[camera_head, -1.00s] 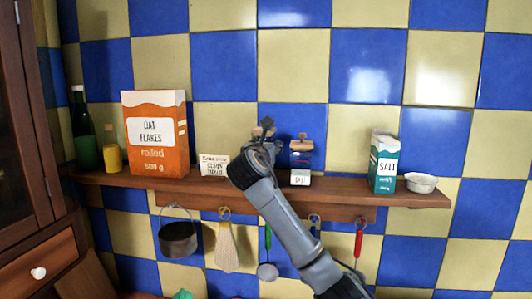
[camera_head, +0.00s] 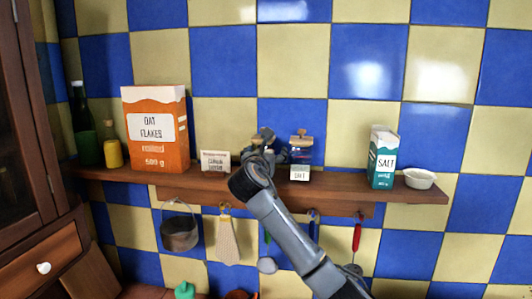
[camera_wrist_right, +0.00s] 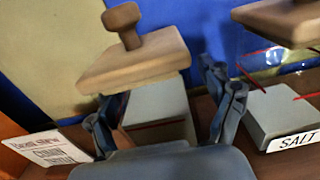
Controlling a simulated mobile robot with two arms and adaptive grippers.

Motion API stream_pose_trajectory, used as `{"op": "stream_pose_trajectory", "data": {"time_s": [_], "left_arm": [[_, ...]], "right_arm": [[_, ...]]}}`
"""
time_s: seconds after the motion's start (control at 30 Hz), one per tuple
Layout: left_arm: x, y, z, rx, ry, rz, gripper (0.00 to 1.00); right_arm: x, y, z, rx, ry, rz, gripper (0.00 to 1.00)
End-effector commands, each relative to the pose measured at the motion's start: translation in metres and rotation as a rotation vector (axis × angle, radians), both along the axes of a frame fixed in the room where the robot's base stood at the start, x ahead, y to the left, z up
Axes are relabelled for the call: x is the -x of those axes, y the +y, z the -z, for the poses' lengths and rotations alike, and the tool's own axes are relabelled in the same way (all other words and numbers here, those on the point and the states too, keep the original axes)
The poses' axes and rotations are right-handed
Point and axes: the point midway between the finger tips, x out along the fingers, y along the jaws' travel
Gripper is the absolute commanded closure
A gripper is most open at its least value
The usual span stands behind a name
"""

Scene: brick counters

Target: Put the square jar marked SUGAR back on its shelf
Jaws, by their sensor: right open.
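A square jar with a wooden knobbed lid (camera_wrist_right: 130,62) stands on the shelf (camera_head: 340,182). Its pale body (camera_wrist_right: 158,108) shows below the lid in the right wrist view; no label is visible, so I cannot tell whether it is marked SUGAR. In the head view its lid (camera_head: 263,134) shows behind my right gripper (camera_head: 264,158). My right gripper (camera_wrist_right: 165,118) is open, with one finger on each side of the jar; contact is unclear. A similar jar marked SALT (camera_wrist_right: 282,115) stands to the right, also in the head view (camera_head: 301,156). My left gripper is out of view.
A small sign card (camera_head: 215,161) and an orange oat flakes box (camera_head: 155,130) stand left of the jar. A green salt carton (camera_head: 383,158) and white bowl (camera_head: 419,179) stand at the right, with bare shelf before them. A pot (camera_head: 180,233) and utensils hang below.

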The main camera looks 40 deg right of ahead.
Motion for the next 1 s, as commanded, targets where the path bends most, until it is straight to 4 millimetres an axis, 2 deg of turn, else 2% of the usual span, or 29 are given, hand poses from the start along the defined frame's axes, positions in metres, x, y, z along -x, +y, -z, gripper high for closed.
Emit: {"op": "stream_pose_trajectory", "data": {"time_s": [0.17, 0.23, 0.7, 1.0], "left_arm": [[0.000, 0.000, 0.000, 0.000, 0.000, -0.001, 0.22], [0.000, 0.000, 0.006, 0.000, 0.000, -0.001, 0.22], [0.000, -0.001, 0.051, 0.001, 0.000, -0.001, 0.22], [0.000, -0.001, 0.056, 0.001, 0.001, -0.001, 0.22]], "right_arm": [[0.000, 0.000, -0.004, 0.000, -0.002, 0.000, 0.19], [0.004, 0.006, -0.001, 0.002, -0.003, -0.002, 0.19], [0.061, 0.078, 0.000, 0.001, -0.005, -0.003, 0.19], [0.074, 0.095, -0.002, 0.001, -0.001, -0.001, 0.19]]}}
